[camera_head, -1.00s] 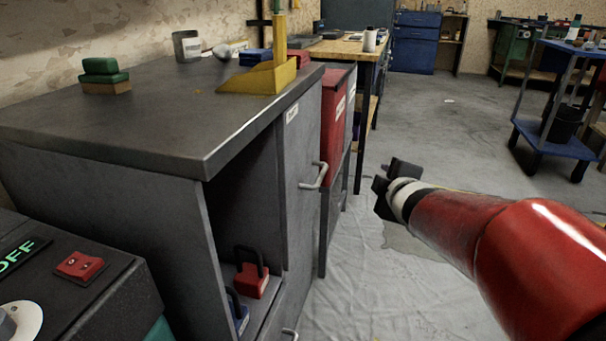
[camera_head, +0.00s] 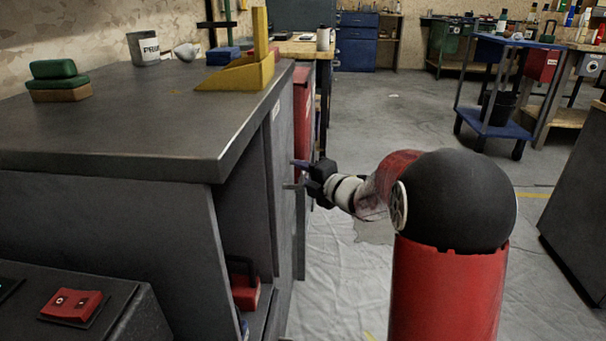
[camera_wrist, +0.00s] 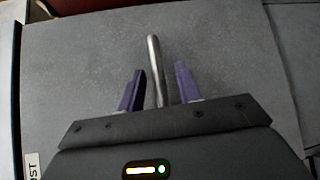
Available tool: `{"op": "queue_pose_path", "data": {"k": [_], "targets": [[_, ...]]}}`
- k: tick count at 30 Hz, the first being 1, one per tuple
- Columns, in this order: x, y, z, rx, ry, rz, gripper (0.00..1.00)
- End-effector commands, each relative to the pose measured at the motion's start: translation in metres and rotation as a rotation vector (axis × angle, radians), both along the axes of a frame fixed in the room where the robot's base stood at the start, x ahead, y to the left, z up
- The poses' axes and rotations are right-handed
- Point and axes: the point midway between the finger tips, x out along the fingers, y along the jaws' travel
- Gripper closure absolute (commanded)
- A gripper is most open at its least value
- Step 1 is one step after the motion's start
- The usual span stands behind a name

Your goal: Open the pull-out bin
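The pull-out bin is a tall grey front panel (camera_head: 283,135) at the end of the grey cabinet, with a small label near its top. It looks closed. In the wrist view the panel (camera_wrist: 80,70) fills most of the picture, and its metal bar handle (camera_wrist: 153,60) stands between my two purple fingers. My gripper (camera_head: 292,175) is open at the panel, and it also shows in the wrist view (camera_wrist: 159,70). There are gaps on both sides of the handle, so the fingers do not clasp it. The handle cannot be made out in the head view.
A red bin (camera_head: 303,100) stands just beyond the panel. An open shelf compartment with a red object (camera_head: 246,294) is nearer. Sheeted floor on the right is free.

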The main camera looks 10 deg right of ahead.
Motion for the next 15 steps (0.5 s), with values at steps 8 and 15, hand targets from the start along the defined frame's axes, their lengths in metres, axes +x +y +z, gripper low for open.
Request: {"op": "queue_pose_path", "data": {"k": [8, 15], "targets": [[0.0056, 0.0030, -0.0008, 0.000, 0.000, -0.001, 0.66], [0.0054, 0.0029, -0.0008, 0.000, 0.000, -0.001, 0.87]]}}
